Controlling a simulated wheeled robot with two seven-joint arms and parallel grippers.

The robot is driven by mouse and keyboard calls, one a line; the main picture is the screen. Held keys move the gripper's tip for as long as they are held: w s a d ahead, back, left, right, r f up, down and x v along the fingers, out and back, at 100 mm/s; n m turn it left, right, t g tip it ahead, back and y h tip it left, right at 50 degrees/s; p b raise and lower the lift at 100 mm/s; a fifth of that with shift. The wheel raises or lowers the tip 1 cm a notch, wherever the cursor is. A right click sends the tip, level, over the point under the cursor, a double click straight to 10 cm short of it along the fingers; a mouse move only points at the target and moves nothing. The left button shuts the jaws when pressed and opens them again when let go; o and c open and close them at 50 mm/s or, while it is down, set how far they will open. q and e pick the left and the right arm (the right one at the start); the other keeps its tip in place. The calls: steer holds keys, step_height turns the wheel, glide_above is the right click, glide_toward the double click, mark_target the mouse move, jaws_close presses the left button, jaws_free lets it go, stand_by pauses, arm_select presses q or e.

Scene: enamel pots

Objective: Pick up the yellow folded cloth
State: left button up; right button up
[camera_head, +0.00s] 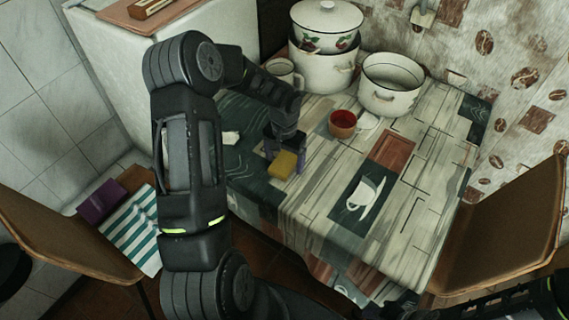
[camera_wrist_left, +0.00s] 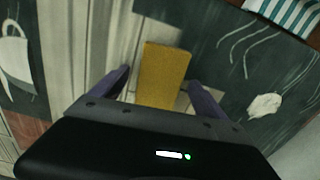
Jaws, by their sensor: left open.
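The yellow folded cloth (camera_head: 283,165) lies near the left edge of the table, on the patterned tablecloth. In the left wrist view the yellow cloth (camera_wrist_left: 163,75) is a plain oblong block. My left gripper (camera_head: 284,156) is open and points down at it. In the left wrist view the fingers of my left gripper (camera_wrist_left: 160,92) stand on either side of the cloth's near part, with visible gaps. Its near end is hidden behind the gripper body. Part of my right arm shows at the bottom right, but its jaws cannot be made out.
A red cup (camera_head: 343,123), an open white pot (camera_head: 390,88), a lidded cherry pot (camera_head: 326,68) and a pale mug (camera_head: 281,70) stand toward the back. A small white object (camera_head: 231,137) lies left of my gripper. Chairs flank the table; the left one bears a striped cloth (camera_head: 140,230).

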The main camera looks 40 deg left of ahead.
mark_target(285, 162)
arm_select(q)
steer(key=shift+c, duration=0.3)
steer(key=c, duration=1.4)
step_height(285, 162, up, 10)
steer(key=b, duration=0.1)
steer(key=shift+b, duration=0.4)
